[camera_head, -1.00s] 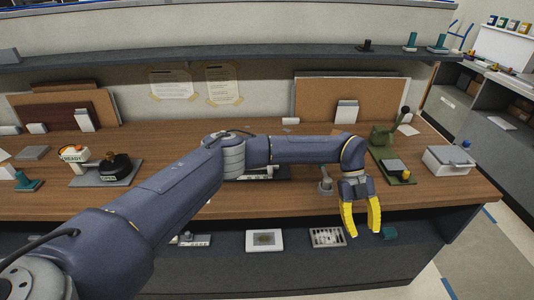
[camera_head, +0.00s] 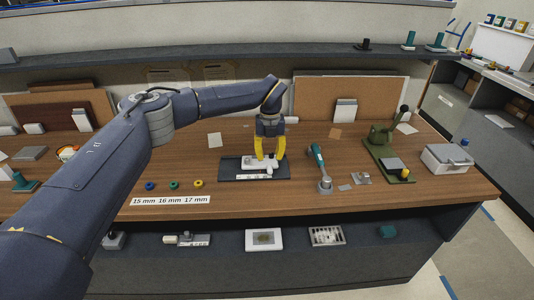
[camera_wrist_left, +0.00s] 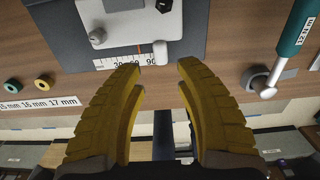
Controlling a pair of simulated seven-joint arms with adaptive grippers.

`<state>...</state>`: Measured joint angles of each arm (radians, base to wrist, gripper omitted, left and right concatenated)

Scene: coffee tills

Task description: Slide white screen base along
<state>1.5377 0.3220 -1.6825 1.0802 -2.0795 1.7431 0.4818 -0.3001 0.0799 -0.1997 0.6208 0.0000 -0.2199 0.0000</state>
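The white screen base (camera_head: 256,166) sits on a dark board (camera_head: 229,171) in the middle of the wooden counter. In the left wrist view the white base (camera_wrist_left: 118,25) shows at the top, cut by the frame edge, with a numbered scale strip (camera_wrist_left: 117,61) beside it. A small round knob shows near its corner. My left gripper (camera_head: 268,157) points down at the base, its yellow fingers parted. The wrist view shows a clear gap between the fingertips (camera_wrist_left: 161,76) with nothing held. I cannot tell whether a finger touches the base. My right gripper is not in view.
A teal-handled tool (camera_head: 317,158) stands right of the board. A green press (camera_head: 383,139) and a grey-white box (camera_head: 447,158) are further right. Small rings (camera_head: 174,184) lie above a size label (camera_head: 170,201) at the front left.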

